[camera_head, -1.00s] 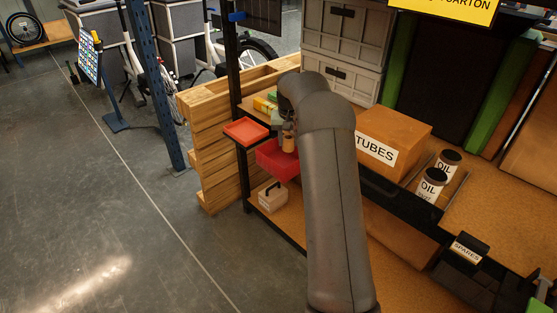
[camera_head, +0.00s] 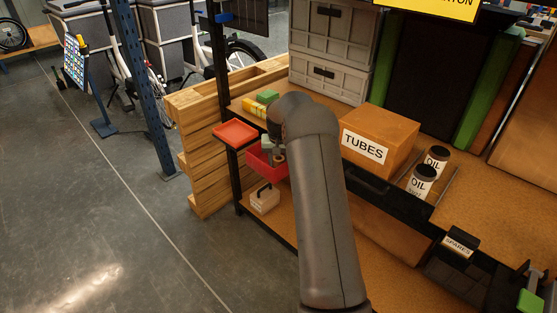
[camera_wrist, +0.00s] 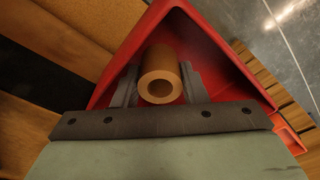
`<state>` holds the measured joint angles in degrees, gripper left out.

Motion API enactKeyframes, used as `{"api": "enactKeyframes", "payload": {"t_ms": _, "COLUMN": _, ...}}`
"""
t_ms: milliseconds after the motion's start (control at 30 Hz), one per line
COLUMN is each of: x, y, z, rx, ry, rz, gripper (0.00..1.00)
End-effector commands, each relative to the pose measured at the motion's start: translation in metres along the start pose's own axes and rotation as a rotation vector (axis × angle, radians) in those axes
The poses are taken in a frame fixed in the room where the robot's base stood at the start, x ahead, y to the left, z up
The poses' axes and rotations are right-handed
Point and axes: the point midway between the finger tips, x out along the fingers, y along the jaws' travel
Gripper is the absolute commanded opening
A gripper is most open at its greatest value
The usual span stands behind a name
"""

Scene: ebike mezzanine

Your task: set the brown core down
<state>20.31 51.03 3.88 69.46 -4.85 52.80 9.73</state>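The brown core (camera_wrist: 161,78) is a short hollow tube, its open end facing the wrist camera. My gripper (camera_wrist: 160,88) has its two dark fingers on either side of the core, apparently touching it. Both are inside the outline of the red bin (camera_wrist: 232,72), whose walls show around them in the wrist view. In the head view, my gripper (camera_head: 273,152) is low at the red bin (camera_head: 254,161), with a bit of the core (camera_head: 279,159) showing. The core's lower end is hidden, so I cannot tell whether it touches the bin floor.
A shallow orange-red tray (camera_head: 235,132) sits left of the bin. A wooden slat stack (camera_head: 205,135) stands behind it. The TUBES box (camera_head: 380,140) and two OIL cans (camera_head: 423,178) are to the right. A small pale box (camera_head: 265,200) rests on the lower shelf.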

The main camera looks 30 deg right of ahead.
Motion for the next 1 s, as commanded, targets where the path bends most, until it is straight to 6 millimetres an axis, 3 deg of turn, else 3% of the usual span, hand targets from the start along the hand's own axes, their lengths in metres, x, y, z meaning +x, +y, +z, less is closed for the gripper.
{"api": "enactKeyframes", "payload": {"t_ms": 267, "x": 0.0, "y": 0.0, "z": 0.0, "rx": 0.0, "ry": 0.0, "rz": 0.0, "gripper": 0.46}}
{"api": "enactKeyframes", "payload": {"t_ms": 433, "x": -0.011, "y": 0.0, "z": -0.001, "rx": 0.0, "ry": 0.002, "rz": 0.0, "gripper": 0.46}}
{"api": "enactKeyframes", "payload": {"t_ms": 800, "x": -0.087, "y": 0.0, "z": -0.001, "rx": -0.001, "ry": 0.003, "rz": 0.0, "gripper": 0.46}}
{"api": "enactKeyframes", "payload": {"t_ms": 1000, "x": -0.116, "y": 0.0, "z": -0.001, "rx": -0.001, "ry": 0.002, "rz": 0.0, "gripper": 0.46}}
